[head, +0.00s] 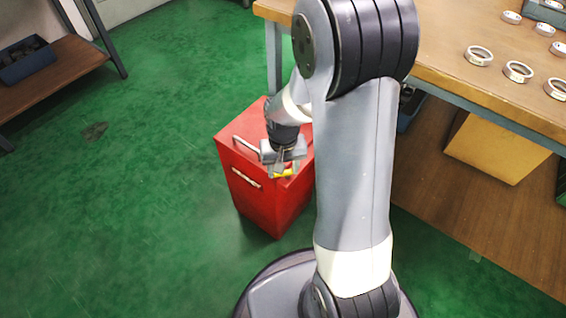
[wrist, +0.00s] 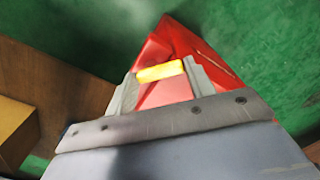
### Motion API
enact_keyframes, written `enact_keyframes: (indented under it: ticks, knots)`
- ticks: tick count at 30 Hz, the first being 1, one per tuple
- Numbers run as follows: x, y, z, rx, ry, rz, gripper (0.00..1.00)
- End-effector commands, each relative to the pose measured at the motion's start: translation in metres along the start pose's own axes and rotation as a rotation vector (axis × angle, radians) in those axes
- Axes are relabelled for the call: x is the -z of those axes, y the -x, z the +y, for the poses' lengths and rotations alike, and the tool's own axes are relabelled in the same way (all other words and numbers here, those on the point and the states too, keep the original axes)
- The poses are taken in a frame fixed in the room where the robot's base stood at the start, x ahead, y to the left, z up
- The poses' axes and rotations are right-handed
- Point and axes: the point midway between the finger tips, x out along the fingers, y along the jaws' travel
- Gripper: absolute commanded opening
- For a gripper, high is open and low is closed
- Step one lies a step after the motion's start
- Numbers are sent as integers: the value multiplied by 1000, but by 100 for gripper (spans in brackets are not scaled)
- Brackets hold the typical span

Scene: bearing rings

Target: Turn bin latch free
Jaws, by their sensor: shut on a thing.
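The red bin (head: 262,200) stands on the green floor beside the workbench, and its top also shows in the wrist view (wrist: 168,45). A yellow latch (head: 284,173) lies at the bin's top, near the front edge. My gripper (head: 283,168) reaches down over the bin top. In the wrist view the yellow latch (wrist: 160,71) sits between the two fingers, and my gripper (wrist: 160,80) is shut on it. The latch's mount is hidden behind the gripper.
A wooden workbench (head: 440,60) with several metal rings (head: 518,71) stands at the right. A yellow-brown box (head: 495,147) sits on its lower shelf. A grey handle (head: 246,146) rises from the bin top. A low shelf (head: 55,75) is at far left. The floor (head: 120,220) left of the bin is clear.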

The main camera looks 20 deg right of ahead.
Motion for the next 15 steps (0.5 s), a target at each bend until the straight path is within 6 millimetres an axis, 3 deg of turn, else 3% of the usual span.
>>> enact_keyframes:
  ticks: [15]
  knots:
    - [-6, 1, 1, 0, 472, 0, 28]
